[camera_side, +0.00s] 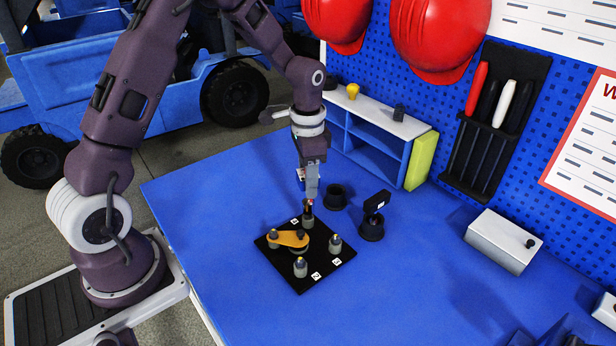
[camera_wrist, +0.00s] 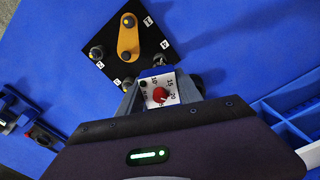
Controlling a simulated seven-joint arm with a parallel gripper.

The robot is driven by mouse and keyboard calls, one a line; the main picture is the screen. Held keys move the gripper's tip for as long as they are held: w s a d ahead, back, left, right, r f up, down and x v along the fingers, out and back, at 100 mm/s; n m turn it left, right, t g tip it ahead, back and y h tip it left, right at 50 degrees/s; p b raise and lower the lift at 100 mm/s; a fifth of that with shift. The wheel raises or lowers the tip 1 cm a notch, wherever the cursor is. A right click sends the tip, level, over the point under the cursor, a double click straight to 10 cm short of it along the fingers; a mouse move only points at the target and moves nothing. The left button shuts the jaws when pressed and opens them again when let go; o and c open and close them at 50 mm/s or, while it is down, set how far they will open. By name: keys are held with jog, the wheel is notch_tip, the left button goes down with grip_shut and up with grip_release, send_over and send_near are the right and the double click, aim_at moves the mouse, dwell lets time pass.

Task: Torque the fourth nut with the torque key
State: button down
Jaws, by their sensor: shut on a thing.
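My gripper (camera_side: 312,190) points straight down over the back corner of a black square plate (camera_side: 290,280). It is shut on the torque key (camera_wrist: 160,92), whose white dial face with numbers and a red knob shows between the fingers in the wrist view. The key's lower end is over the back post (camera_side: 308,220); whether it is seated on the nut there I cannot tell. Other posts with nuts stand at the right (camera_side: 335,244), front (camera_side: 300,268) and left (camera_side: 272,238). An orange arm (camera_side: 290,237) spans from the left post to the plate's middle. Small white number labels mark the plate.
A black cup (camera_side: 336,196) and a black holder (camera_side: 372,228) with a dark block on it stand close behind and right of the plate. A white box (camera_side: 502,240) and a blue shelf (camera_side: 375,150) are farther off. The blue table (camera_side: 210,200) is clear at left.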

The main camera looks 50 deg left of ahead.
jog(key=shift+f, duration=0.85)
dwell(0.3)
jog(key=m, duration=0.6)
jog(key=shift+m, duration=0.5)
jog(key=m, duration=0.5)
jog(key=shift+m, duration=0.3)
jog(key=shift+r, duration=2.05)
